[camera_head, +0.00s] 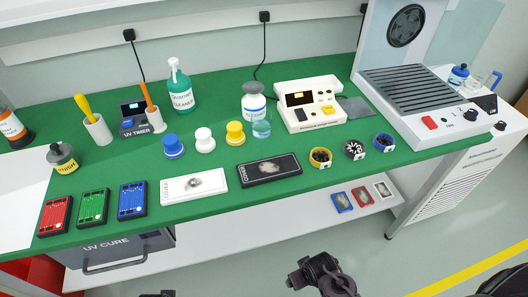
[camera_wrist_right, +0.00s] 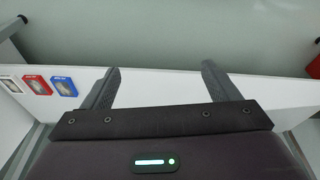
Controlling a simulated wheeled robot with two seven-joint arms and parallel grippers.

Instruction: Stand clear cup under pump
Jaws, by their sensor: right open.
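A clear, bluish cup (camera_head: 262,123) stands upright on the green table, just in front of a white bottle with a grey top and a blue label (camera_head: 253,100). The cup overlaps the bottle's lower right side in the head view; whether they touch I cannot tell. A teal cleaner bottle (camera_head: 180,90) with a nozzle top stands further left. My right gripper (camera_head: 308,270) is low in front of the table, away from the cup. Its two fingers (camera_wrist_right: 158,85) are apart and empty in the right wrist view. Only a dark sliver, perhaps my left gripper (camera_head: 158,294), shows at the bottom edge.
Blue, white and yellow knobs (camera_head: 204,140) stand left of the cup. A white device (camera_head: 310,105) is to its right. A clear mug (camera_head: 492,80) stands at far right. A lower shelf (camera_head: 290,220) juts out below.

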